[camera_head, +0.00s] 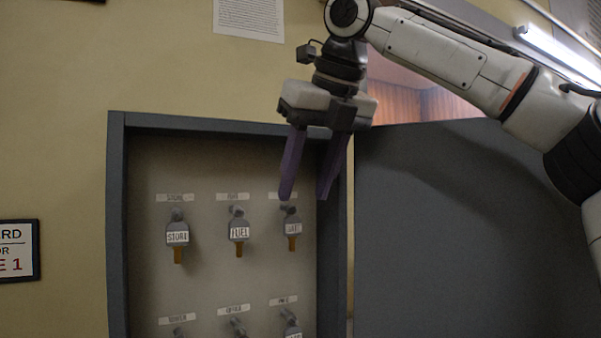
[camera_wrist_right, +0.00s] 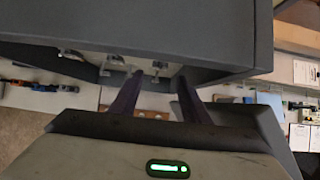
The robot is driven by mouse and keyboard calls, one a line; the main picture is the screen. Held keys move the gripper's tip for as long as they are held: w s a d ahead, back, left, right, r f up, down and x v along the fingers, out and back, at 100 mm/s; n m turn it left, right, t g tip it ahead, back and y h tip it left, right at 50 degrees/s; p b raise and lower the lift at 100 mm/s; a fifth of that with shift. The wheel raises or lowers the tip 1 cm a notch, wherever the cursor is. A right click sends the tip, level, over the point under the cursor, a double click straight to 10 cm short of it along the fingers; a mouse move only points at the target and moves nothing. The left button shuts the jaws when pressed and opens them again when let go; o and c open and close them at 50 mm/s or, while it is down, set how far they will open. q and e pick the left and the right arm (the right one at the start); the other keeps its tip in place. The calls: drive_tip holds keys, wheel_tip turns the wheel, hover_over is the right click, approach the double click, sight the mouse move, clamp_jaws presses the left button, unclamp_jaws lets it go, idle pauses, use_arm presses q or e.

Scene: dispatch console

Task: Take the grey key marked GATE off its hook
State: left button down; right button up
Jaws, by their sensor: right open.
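A grey key (camera_head: 292,228) with a small white tag hangs on the right hook of the upper row in the cabinet; its tag looks like GATE but is blurred. The label above it is partly covered by a finger. My right gripper (camera_head: 305,193) is open and empty, its purple fingers pointing down just above this key, apart from it. In the right wrist view the fingers (camera_wrist_right: 157,92) are spread, with a small hook or key (camera_wrist_right: 158,67) between and beyond them. My left gripper is not in view.
Grey keys tagged STORE (camera_head: 177,236) and FUEL (camera_head: 239,231) hang to the left in the same row. A lower row of keys (camera_head: 238,327) is cut off. The cabinet's dark frame (camera_head: 117,230) surrounds them; its open door (camera_head: 450,230) stands at right.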

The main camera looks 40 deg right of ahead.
sight(293, 223)
drive_tip(key=shift+x, duration=3.65)
drive_tip(key=shift+w, duration=0.1)
drive_tip(key=c, duration=0.9)
